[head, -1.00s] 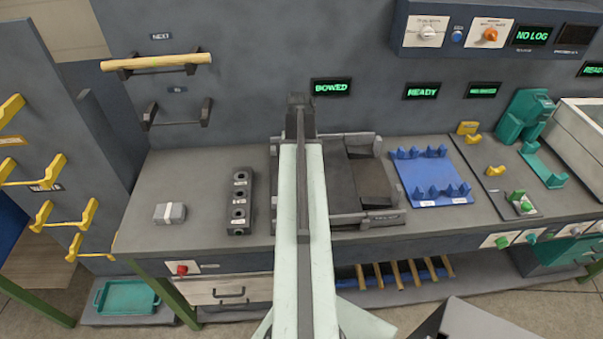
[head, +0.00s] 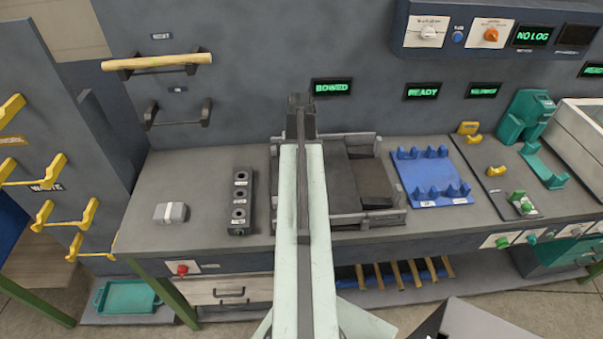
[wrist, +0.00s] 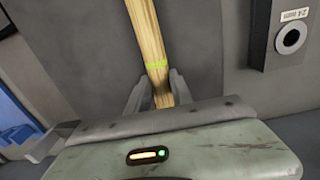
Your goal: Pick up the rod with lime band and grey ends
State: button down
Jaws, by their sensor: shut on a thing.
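A pale wooden rod with a lime band (wrist: 156,64) runs down from the top edge of the wrist view to my gripper (wrist: 158,80). The two grey fingers are shut on the rod just below the lime band. In the head view my arm covers the gripped rod and the fingers.
Another wooden rod (head: 156,62) lies on a wall holder at upper left. A dark block with holes (head: 240,202) and a small grey block (head: 170,212) stand on the bench. A blue rack (head: 433,176) is right of my arm. Several rods lie on the shelf below.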

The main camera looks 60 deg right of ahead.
notch_tip(320, 180, up, 10)
jog(key=p, duration=1)
notch_tip(320, 180, down, 9)
jog(key=b, duration=0.8)
jog(key=shift+r+b, duration=0.15)
jog(key=shift+b, duration=0.15)
notch_tip(320, 180, up, 8)
jog(key=p, duration=0.7)
jog(key=shift+f, duration=0.2)
notch_tip(320, 180, down, 2)
jog(key=shift+f+b, duration=0.1)
jog(key=shift+b, duration=0.7)
